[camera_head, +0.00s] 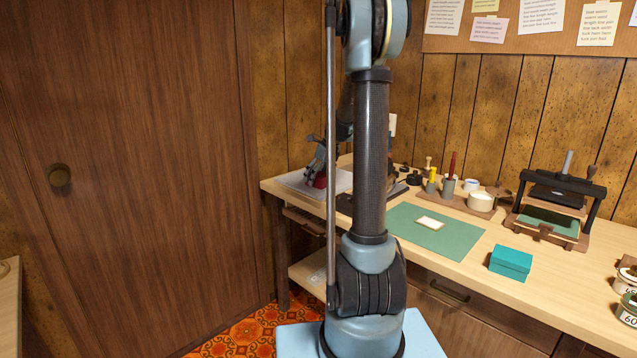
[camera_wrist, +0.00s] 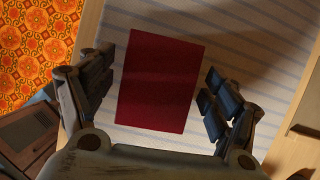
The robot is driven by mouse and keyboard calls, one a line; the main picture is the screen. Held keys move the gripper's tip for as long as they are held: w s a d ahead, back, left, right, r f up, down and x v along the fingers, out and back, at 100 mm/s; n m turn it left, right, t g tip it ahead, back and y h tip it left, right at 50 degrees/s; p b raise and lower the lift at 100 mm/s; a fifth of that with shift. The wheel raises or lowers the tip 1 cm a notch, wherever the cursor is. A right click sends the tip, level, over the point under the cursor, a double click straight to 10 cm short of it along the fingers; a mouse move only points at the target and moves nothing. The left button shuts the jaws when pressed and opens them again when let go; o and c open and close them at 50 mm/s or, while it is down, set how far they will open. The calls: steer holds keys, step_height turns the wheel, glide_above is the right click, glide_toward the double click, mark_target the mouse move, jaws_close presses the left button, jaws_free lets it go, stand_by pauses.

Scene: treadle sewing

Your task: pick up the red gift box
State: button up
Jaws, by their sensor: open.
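The red gift box (camera_wrist: 158,82) lies on a pale striped cloth or sheet (camera_wrist: 255,32) in the wrist view, seen from above as a dark red rectangle. My gripper (camera_wrist: 155,95) is open, with one finger to the left of the box and one to the right. A small gap shows on each side, and I cannot tell the height between fingers and box. In the head view my gripper (camera_head: 317,165) is at the far left end of the bench, and a bit of the red box (camera_head: 320,181) shows just below it, mostly hidden.
A teal box (camera_head: 511,262) stands near the bench's front edge. A green mat (camera_head: 436,232) with a pale card lies mid-bench. Behind are pots and tools, and a small press (camera_head: 555,205) at right. A wooden door (camera_head: 130,150) is at left.

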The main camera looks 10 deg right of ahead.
steer(key=shift+c, duration=0.3)
steer(key=c, duration=1.1)
step_height(320, 180, up, 10)
steer(key=shift+f, duration=0.1)
